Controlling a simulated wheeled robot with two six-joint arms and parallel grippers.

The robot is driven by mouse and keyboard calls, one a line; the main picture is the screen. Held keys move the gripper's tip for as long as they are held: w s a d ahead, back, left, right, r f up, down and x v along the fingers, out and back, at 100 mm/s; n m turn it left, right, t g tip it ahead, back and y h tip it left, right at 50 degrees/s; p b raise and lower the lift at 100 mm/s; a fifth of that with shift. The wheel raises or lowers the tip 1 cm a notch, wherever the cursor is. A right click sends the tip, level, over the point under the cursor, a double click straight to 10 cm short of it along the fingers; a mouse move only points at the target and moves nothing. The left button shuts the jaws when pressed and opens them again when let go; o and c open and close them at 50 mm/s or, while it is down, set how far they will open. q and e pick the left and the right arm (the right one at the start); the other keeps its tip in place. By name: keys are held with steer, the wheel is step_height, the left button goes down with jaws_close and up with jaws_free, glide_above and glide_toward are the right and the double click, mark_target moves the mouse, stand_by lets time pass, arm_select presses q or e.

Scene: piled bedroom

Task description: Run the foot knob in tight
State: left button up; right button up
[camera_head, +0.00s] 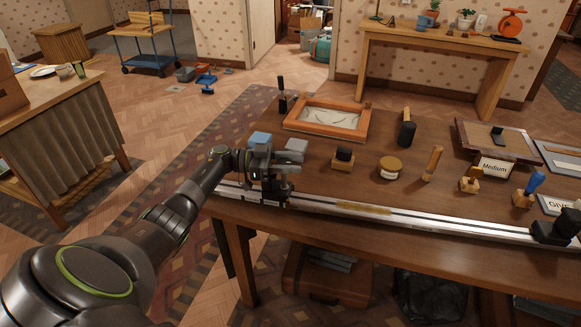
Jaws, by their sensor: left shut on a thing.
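A long silver rail (400,217) lies along the front edge of the wooden table (330,190). A black foot (276,190) sits at the rail's left end, and another black fitting (556,228) sits at its right end. My left gripper (273,165) is over the left foot, shut on what appears to be its foot knob. The fingers hide the knob, so I cannot see how tight it is. My right gripper is not in view.
A wood-framed picture (328,118), a stamp (343,158), a round jar (390,168), a black cylinder (407,132) and a wooden-handled tool (432,163) stand behind the rail. A "Medium" sign (494,168) is further right. A suitcase (327,277) is underneath.

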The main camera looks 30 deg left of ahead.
arm_select(q)
steer(key=shift+f, duration=0.1)
steer(key=o, duration=1)
steer(key=b+v, duration=0.6)
steer(key=v, duration=1.1)
steer(key=shift+a, duration=0.25)
steer(key=shift+s, duration=0.1)
